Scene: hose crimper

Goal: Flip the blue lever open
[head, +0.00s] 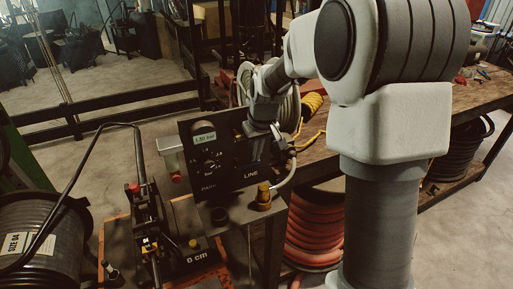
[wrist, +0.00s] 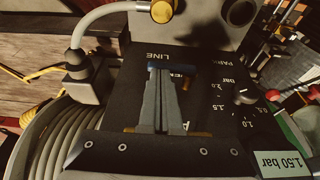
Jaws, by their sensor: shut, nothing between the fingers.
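The blue lever (wrist: 169,68) shows in the wrist view as a short blue bar lying crosswise on the dark panel, just below the word LINE. My gripper (wrist: 166,84) is shut with nothing between its fingers, and its tips are right at the lever. I cannot tell whether they touch it. The fingers hide part of the lever and the panel below it. In the head view my gripper (head: 276,141) is in front of the right part of the control panel (head: 219,180), above the word LINE. I cannot make out the lever in that view.
The panel carries a dial knob (wrist: 243,95) with bar marks and a display (wrist: 283,163) reading 1.50 bar. A yellow fitting (head: 264,196) with a grey hose is below the panel's right side. A hose reel (head: 35,237) stands at the left. A workbench (head: 468,97) stands at the right.

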